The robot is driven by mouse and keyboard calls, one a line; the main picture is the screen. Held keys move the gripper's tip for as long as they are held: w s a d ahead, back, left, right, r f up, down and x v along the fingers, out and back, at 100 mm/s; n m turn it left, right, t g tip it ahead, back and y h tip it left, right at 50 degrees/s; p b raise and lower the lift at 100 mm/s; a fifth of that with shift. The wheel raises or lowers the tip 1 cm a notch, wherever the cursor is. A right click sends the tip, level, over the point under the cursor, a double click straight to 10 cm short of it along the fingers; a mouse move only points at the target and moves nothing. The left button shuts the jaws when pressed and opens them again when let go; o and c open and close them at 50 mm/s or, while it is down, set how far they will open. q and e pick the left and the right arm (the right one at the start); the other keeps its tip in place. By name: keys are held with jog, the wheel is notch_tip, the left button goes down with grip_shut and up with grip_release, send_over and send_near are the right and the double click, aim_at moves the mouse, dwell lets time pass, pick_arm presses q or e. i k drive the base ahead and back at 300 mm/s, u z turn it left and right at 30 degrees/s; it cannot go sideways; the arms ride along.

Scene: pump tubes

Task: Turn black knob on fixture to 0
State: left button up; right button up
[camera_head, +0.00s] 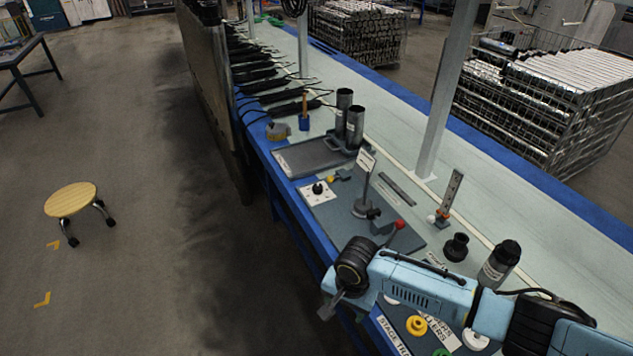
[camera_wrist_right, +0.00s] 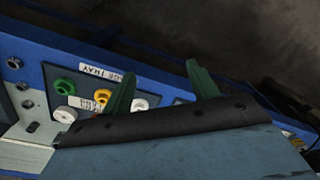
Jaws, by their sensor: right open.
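A small black knob (camera_head: 318,188) stands on a white dial plate on the grey fixture board (camera_head: 345,222) in the head view. The dial marks are too small to read, so I cannot tell the knob's setting. My right gripper (camera_head: 328,308) hangs at the bench's near edge, below and apart from the knob in the picture. In the right wrist view its two green fingers (camera_wrist_right: 160,70) are spread with nothing between them. The knob does not show in that view. My left gripper is not in view.
A lever with a red ball (camera_head: 399,224) and a sign on a post (camera_head: 364,180) stand right of the knob. A grey tray (camera_head: 297,158) lies behind it. Black bottle (camera_head: 499,264) and yellow ring (camera_head: 416,325) are near my right arm.

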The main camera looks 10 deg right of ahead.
aim_at(318, 188)
jog(key=i, duration=1.85)
